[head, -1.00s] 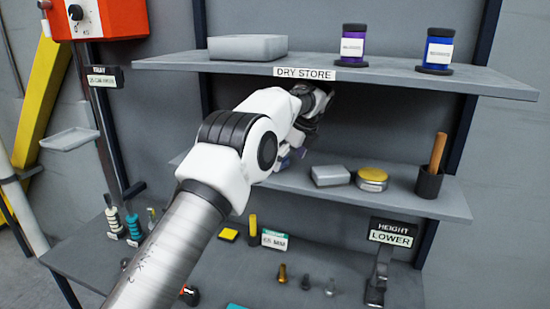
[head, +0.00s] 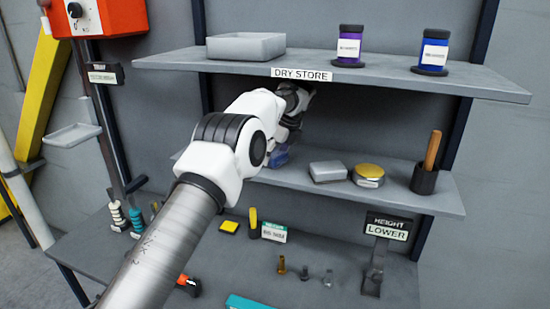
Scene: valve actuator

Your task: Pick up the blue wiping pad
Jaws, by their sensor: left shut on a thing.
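The blue wiping pad (head: 277,156) shows only in part at the left of the middle shelf (head: 400,196), behind and beside my white left wrist. My left gripper (head: 284,143) reaches down to it from the back of the shelf gap and is shut on it. The fingertips are mostly hidden by my own arm. Whether the pad still touches the shelf I cannot tell. My right gripper is not in view.
On the middle shelf, a grey block (head: 328,171), a yellow-lidded tin (head: 368,175) and a black cup with a wooden handle (head: 424,178) stand to the right. The top shelf (head: 400,80) overhangs my gripper. The lower bench (head: 340,265) holds several small parts.

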